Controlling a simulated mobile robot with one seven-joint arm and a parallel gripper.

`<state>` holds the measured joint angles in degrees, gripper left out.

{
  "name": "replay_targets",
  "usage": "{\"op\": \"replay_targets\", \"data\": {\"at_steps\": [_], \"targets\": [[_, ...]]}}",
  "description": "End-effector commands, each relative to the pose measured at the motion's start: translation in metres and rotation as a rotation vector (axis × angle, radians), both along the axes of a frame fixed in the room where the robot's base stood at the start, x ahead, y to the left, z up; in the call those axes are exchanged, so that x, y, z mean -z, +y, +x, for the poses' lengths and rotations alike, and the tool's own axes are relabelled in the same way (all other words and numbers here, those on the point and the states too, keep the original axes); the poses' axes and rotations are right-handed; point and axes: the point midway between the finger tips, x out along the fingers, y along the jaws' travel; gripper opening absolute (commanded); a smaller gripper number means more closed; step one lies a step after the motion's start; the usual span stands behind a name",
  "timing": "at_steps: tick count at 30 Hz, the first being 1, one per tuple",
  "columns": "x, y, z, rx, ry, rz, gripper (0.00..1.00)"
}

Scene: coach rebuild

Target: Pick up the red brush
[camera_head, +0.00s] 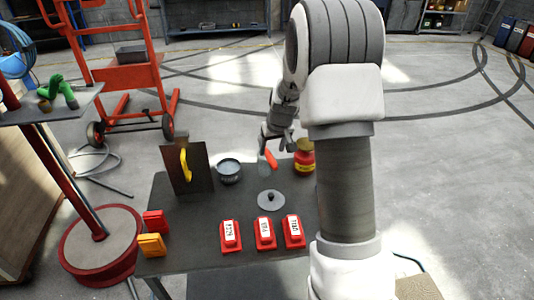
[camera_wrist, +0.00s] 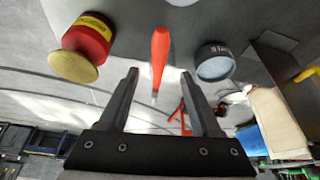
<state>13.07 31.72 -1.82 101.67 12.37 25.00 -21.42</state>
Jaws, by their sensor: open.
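The red brush (camera_head: 270,157) shows in the head view at the back of the dark table (camera_head: 185,226), just below my gripper (camera_head: 277,142). Its lower part looks pale and is hard to make out. In the wrist view the red handle (camera_wrist: 160,52) lies lengthwise between the two fingertips of my gripper (camera_wrist: 160,73), with a gap on both sides. The fingers are apart and hold nothing. I cannot tell how deep the handle is between them.
A red can with a yellow lid (camera_head: 304,157) stands right of the brush, a grey tin (camera_head: 229,171) left. Further left is an upright dark panel with a yellow handle (camera_head: 186,163). A grey disc (camera_head: 271,200) and three red labelled blocks (camera_head: 264,234) lie nearer.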

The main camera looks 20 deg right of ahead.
Motion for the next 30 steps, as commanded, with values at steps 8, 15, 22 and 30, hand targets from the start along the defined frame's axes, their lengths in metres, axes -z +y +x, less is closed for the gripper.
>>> {"op": "replay_targets", "data": {"at_steps": [8,15,22,30], "targets": [[0.024,-0.002,0.007,0.0,0.003,0.001,0.66],[0.05,-0.003,0.017,-0.001,0.0,0.0,0.66],[0.053,-0.003,0.019,-0.001,-0.001,0.0,0.66],[0.053,-0.003,0.018,0.0,-0.001,0.0,0.3]]}}
